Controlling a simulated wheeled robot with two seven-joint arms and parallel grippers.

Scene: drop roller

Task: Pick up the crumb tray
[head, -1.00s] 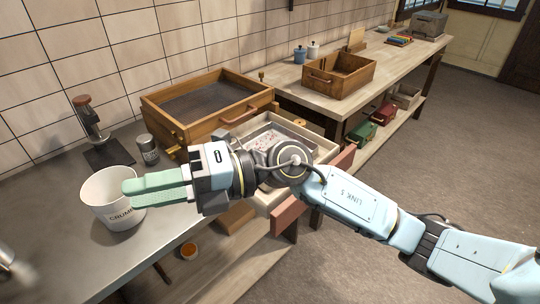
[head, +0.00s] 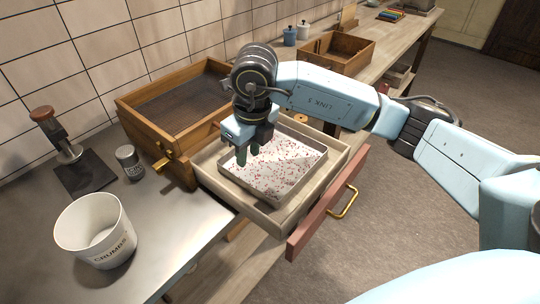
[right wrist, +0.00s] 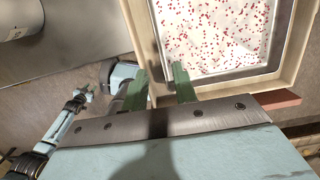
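The crumb tray (head: 310,168) is a shallow metal tray with a pale floor strewn with red and grey crumbs. It lies inside a pulled-out wooden drawer (head: 273,216) with a red front. My right gripper (head: 247,155) points down at the tray's left end, with its green fingers apart.
A white bucket marked CRUMBS (head: 97,232) stands on the metal counter at the left. A small can (head: 130,163), a tamper-like tool (head: 58,140) and a wooden box (head: 150,128) stand near the drawer. Another wooden box (head: 345,65) is on the far bench.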

